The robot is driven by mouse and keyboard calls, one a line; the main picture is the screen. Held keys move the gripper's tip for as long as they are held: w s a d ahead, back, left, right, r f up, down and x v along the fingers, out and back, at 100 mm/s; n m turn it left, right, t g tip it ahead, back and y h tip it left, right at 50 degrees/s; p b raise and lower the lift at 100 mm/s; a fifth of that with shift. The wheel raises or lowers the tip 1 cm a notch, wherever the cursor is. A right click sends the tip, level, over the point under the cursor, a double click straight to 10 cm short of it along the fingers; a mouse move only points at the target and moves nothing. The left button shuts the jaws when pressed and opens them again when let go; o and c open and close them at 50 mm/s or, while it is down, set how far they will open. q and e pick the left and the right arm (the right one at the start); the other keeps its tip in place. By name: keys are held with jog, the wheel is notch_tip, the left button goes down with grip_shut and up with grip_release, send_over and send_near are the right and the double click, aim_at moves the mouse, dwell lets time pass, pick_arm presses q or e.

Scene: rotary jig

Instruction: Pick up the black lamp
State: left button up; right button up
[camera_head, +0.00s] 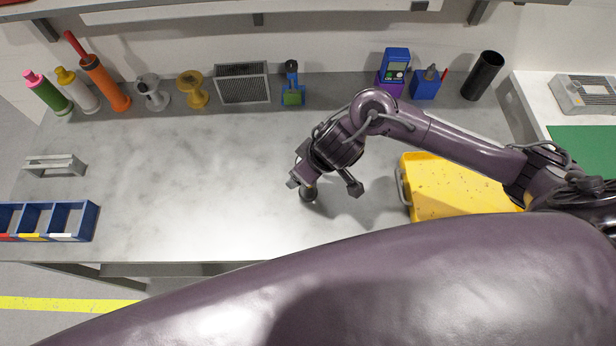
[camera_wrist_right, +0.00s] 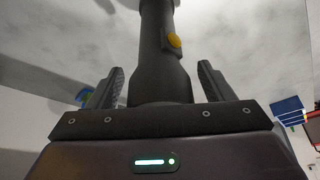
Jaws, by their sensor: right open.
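The black lamp (camera_wrist_right: 160,75) is a dark cylinder with a yellow button. In the right wrist view it stands between the two fingers of my right gripper (camera_wrist_right: 160,85), with a visible gap on each side. In the head view only a small dark end of the lamp (camera_head: 308,194) shows below the gripper, near the middle of the table. My right gripper (camera_head: 324,186) is open around the lamp there, and the wrist hides most of it. My left gripper is not in view.
A yellow bin (camera_head: 455,187) stands right of the gripper. Bottles, spools, a mesh box (camera_head: 242,84) and a black tube (camera_head: 483,75) line the back edge. A blue divided tray (camera_head: 75,222) and a grey bracket (camera_head: 54,164) lie at left. The table's left middle is clear.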

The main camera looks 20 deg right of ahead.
jog(key=shift+w+f, duration=0.1)
jog(key=c, duration=1.1)
jog(key=shift+c, duration=0.2)
